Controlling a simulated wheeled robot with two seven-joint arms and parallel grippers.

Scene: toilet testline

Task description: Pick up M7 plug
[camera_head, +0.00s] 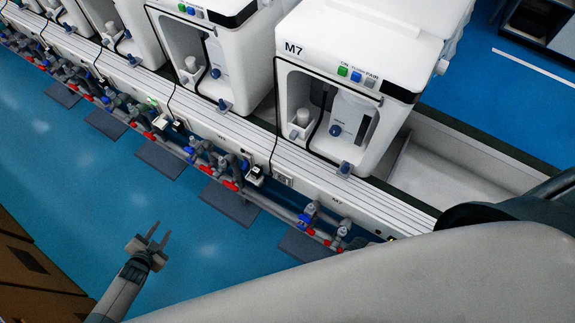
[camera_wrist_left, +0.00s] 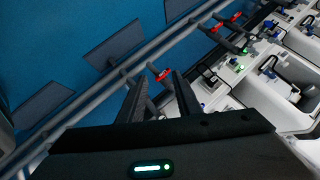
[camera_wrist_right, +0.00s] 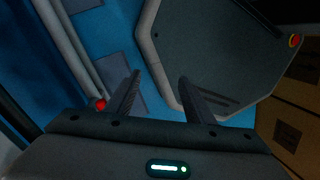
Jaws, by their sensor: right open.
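The white machine labelled M7 (camera_head: 345,70) stands at the right of the row in the head view. A thin black cord runs down its left front edge to the rail, near a small black-and-white plug-like piece (camera_head: 255,175) and a socket plate (camera_head: 283,180). I cannot tell for sure that this piece is the M7 plug. My left gripper (camera_head: 160,230) is open and empty over the blue floor, left of and apart from the rail. Its spread fingers also show in the left wrist view (camera_wrist_left: 158,78). My right gripper (camera_wrist_right: 160,76) is open and empty in the right wrist view; the head view hides it.
A pipe rail with red and blue valves (camera_head: 230,180) runs along the front of the machines. Dark flat plates (camera_head: 230,205) lie on the floor below it. Brown boxes (camera_head: 35,260) stand at the lower left. The blue floor (camera_head: 90,190) between is clear.

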